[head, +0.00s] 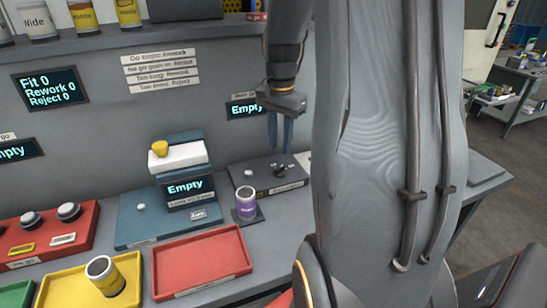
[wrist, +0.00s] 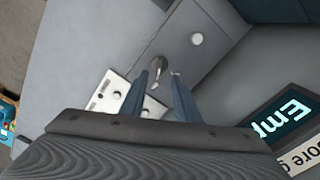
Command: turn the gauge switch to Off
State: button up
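The gauge switch is a small knob (head: 278,170) on a dark grey box (head: 262,181) at the right end of the bench. The knob (wrist: 158,66) also shows in the wrist view, just beyond and between my fingertips. My gripper (head: 280,148) points down above the box. In the wrist view my gripper (wrist: 160,80) has its two blue fingers apart with nothing held between them. I cannot tell whether a finger touches the knob.
A pale round button (wrist: 197,39) sits on the same box. A purple-labelled can (head: 246,204) stands just in front of it. A blue gauge unit (head: 168,226) with an "Empty" display is to the left. Red (head: 240,264) and yellow trays (head: 58,294) lie in front.

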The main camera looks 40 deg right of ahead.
aim_at(279, 167)
notch_tip(279, 167, down, 7)
jog(key=shift+f+p, duration=0.15)
jog(key=shift+p, duration=0.55)
grip_shut()
